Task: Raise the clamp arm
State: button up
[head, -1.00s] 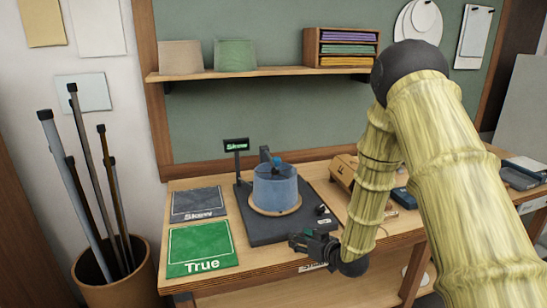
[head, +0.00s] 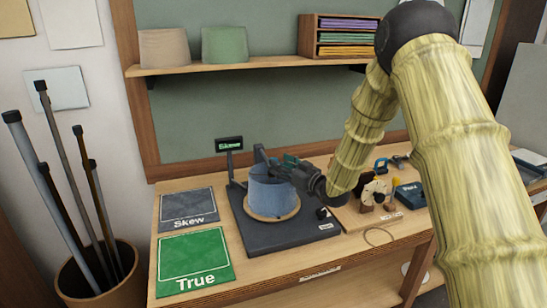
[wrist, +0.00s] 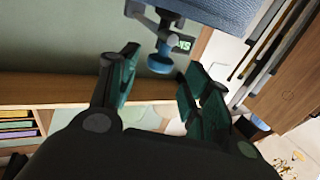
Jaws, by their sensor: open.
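The clamp arm (head: 261,155) is dark and stands on the dark base plate (head: 290,236), behind a blue drum lampshade (head: 268,197). In the head view its front end is hidden by my gripper (head: 284,166). In the wrist view the clamp arm's dark end with a round blue knob (wrist: 160,63) lies between and just beyond the open fingertips of my gripper (wrist: 157,60). I cannot tell whether a finger touches it. The shade's blue side fills the top right of the wrist view (wrist: 225,10).
A small display (head: 229,145) stands on a post behind the plate. A grey Skew mat (head: 188,205) and a green True mat (head: 195,262) lie to the left. Tools and a blue box (head: 411,195) crowd the bench on the right. A shelf (head: 220,66) is above.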

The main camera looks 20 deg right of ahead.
jog(key=x, duration=0.1)
jog(key=p+x, duration=0.1)
jog(key=x, duration=0.1)
jog(key=shift+w+r, duration=0.1)
jog(key=shift+r, duration=0.15)
jog(key=shift+x, duration=0.8)
jog(key=shift+d+f, duration=0.1)
grip_shut()
